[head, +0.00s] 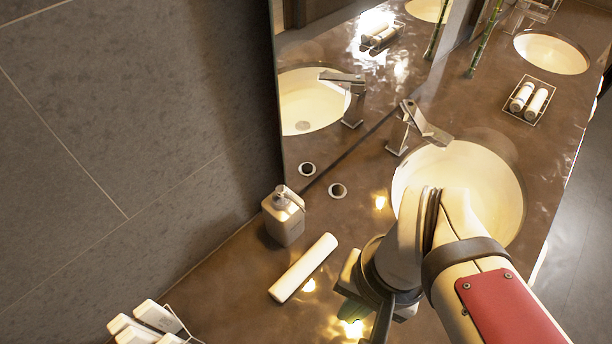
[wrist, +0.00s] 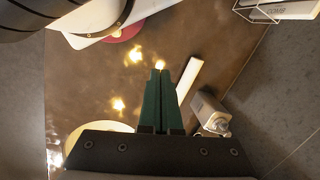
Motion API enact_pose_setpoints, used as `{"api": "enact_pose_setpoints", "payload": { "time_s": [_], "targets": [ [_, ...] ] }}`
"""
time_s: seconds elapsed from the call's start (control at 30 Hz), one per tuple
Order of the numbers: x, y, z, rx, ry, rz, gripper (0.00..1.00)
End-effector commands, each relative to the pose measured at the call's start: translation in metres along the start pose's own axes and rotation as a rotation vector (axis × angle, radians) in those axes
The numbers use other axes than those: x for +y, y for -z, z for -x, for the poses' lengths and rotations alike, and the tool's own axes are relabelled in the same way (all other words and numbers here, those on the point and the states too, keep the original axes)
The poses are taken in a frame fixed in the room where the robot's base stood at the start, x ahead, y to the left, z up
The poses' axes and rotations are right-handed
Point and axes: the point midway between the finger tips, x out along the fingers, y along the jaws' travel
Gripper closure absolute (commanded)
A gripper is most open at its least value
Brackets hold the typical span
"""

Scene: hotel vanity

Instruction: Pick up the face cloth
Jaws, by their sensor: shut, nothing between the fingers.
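In the head view my wrist hides most of the gripper.
A soap dispenser (head: 284,217) stands close behind the cloth. A rack of white items (head: 152,322) is at the lower left. A round basin (head: 476,185) and faucet (head: 420,128) lie behind my arm. The mirror (head: 310,60) and grey wall (head: 130,130) bound the counter.

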Motion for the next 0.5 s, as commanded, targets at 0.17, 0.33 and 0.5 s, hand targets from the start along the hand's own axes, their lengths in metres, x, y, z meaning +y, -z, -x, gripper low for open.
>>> {"api": "enact_pose_setpoints", "payload": {
  "time_s": [0.17,0.33,0.5],
  "targets": [
    [0.0000,0.0000,0.0000,0.000,0.000,0.000,0.93],
    [0.0000,0.0000,0.0000,0.000,0.000,0.000,0.62],
    [0.0000,0.0000,0.0000,0.000,0.000,0.000,0.32]
  ]
}}
